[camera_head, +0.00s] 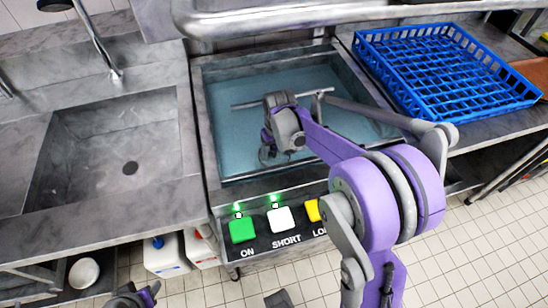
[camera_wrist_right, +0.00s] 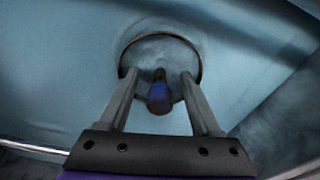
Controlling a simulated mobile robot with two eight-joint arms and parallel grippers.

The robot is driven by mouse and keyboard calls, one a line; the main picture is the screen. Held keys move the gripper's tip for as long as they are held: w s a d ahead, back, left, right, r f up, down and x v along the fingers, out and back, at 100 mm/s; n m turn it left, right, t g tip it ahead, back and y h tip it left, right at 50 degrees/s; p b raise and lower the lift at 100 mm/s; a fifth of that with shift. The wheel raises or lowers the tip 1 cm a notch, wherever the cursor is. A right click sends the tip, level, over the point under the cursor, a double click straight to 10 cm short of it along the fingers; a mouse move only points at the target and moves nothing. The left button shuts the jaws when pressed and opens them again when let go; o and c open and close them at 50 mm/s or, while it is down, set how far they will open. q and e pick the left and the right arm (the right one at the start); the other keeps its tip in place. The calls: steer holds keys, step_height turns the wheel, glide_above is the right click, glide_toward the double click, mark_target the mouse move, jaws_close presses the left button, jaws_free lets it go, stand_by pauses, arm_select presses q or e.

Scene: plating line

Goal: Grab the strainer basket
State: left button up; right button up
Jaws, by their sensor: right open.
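My right gripper (camera_wrist_right: 158,76) is open, with one finger on each side of the knob and a visible gap on both sides. In the head view, my right gripper (camera_head: 266,153) reaches down into the basin (camera_head: 225,130), and the arm hides the basket there. A dark and purple part, likely my left gripper (camera_head: 135,297), shows at the bottom edge; its jaws are unclear.
A grey bar runs across the basin, close to my right arm. Green, white and yellow buttons (camera_head: 242,230) line the front panel. An empty sink (camera_head: 105,150) with a tap is at left. A blue rack (camera_head: 440,65) stands on the right counter.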

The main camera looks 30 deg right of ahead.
steer(key=shift+f, duration=0.4)
jaws_close()
steer(key=shift+r, duration=0.15)
